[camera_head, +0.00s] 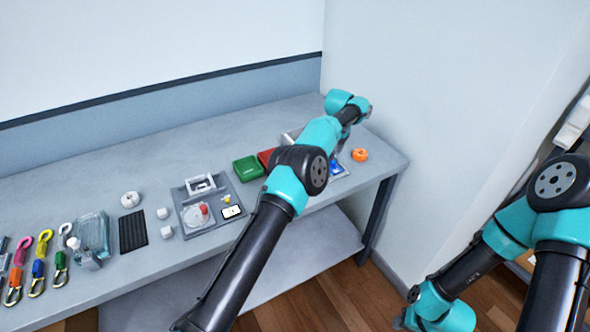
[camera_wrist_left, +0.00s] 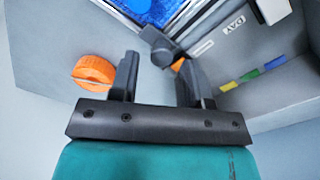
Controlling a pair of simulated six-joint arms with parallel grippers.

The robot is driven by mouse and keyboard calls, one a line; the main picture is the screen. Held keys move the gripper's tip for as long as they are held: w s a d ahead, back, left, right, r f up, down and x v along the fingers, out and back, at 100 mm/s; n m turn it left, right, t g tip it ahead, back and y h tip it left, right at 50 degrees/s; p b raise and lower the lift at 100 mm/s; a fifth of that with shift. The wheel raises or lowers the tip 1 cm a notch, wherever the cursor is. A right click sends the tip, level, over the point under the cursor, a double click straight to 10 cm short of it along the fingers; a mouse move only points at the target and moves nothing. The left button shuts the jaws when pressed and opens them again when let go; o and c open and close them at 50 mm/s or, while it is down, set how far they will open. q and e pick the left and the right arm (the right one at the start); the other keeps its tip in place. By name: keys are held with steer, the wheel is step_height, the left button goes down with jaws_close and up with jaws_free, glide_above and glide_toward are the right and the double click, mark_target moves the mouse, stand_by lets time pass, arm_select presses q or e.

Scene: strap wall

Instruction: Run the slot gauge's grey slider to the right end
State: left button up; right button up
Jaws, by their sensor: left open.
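My left gripper (camera_wrist_left: 159,60) is open in the left wrist view, its two dark fingers apart. A dark grey knob-like piece (camera_wrist_left: 157,42) shows just beyond and between the fingertips; I cannot tell whether it is the gauge's slider or whether a finger touches it. No slot or slider end is clear in either view, so the slot gauge cannot be picked out for certain. In the head view my left arm reaches to the table's right end and hides much of what lies under it. My right gripper does not show.
A green tray (camera_head: 248,168) and a grey board (camera_head: 190,218) stand left of my arm. Small coloured tabs (camera_wrist_left: 250,75) lie right of the fingers.

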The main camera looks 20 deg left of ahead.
arm_select(q)
steer(key=shift+r, duration=1.65)
steer(key=c, duration=0.6)
steer(key=shift+c, duration=0.2)
